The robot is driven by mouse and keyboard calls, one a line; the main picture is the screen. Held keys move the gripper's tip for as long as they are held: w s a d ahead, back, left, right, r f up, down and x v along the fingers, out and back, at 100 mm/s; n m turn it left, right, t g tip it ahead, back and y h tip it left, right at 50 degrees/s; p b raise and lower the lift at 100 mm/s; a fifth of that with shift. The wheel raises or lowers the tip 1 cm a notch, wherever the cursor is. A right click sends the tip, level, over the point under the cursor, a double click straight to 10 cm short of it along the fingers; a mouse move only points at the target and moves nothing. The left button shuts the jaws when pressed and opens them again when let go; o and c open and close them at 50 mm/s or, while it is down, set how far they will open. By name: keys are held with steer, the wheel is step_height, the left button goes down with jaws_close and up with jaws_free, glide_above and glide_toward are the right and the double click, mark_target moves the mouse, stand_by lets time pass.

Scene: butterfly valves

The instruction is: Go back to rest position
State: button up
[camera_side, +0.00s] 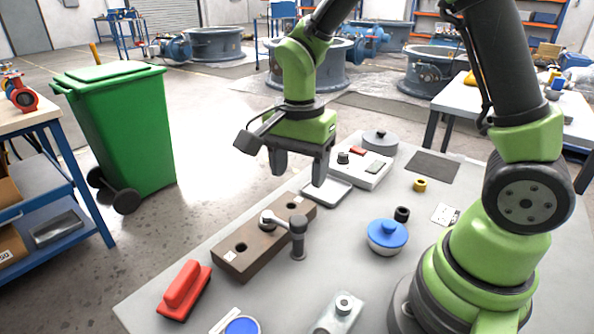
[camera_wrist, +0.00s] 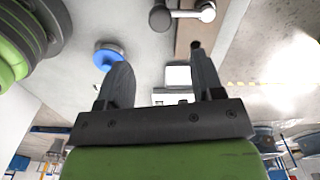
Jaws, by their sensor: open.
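My gripper (camera_side: 300,168) hangs above the grey worktable (camera_side: 345,275), with its two dark fingers pointing down and spread apart. Nothing is between the fingers. In the wrist view, my gripper (camera_wrist: 160,85) also shows open and empty, with the table surface beyond it. In the side view it is above and behind the brown block (camera_side: 240,256), near a white tray (camera_side: 330,192), and touches neither as far as I can tell.
A red-handled block (camera_side: 184,290), a blue-lidded pot (camera_side: 387,236) and a white control box (camera_side: 362,167) are on the table. A green bin (camera_side: 125,130) stands left on the floor.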

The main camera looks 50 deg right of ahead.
steer(key=s+a+r+n+t+y, duration=0.1)
steer(key=s+r+n+t+y, duration=0.1)
steer(key=s+r+n+t, duration=0.5)
steer(key=shift+s+a+r+n, duration=0.4)
steer(key=shift+s+r+n, duration=2)
steer(key=shift+s+r, duration=0.85)
steer(key=shift+w+r, duration=0.15)
